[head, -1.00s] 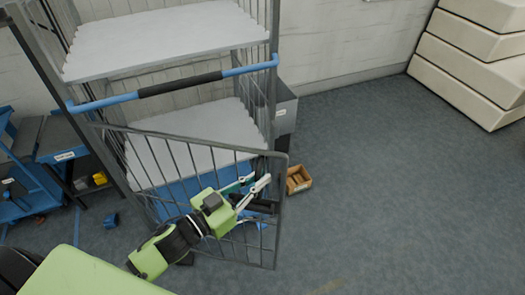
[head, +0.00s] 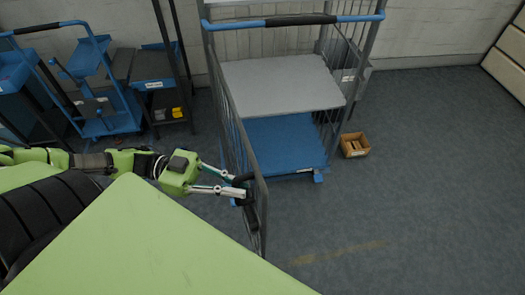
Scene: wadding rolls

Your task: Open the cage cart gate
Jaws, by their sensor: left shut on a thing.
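The cage cart (head: 281,85) stands against the back wall, with a grey shelf and a blue base deck. Its wire gate (head: 228,110) is swung out from the cart's left side toward me, seen nearly edge-on, and the cart's front is uncovered. My left gripper (head: 243,190) is shut on the black gate handle (head: 248,189) near the gate's free end. The gate bars partly hide behind the fingers. My right gripper is not in view.
Blue trolleys (head: 110,85) stand at the left by the wall. A small cardboard box (head: 354,145) lies on the floor right of the cart. Cream stacked blocks (head: 508,60) are at the far right.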

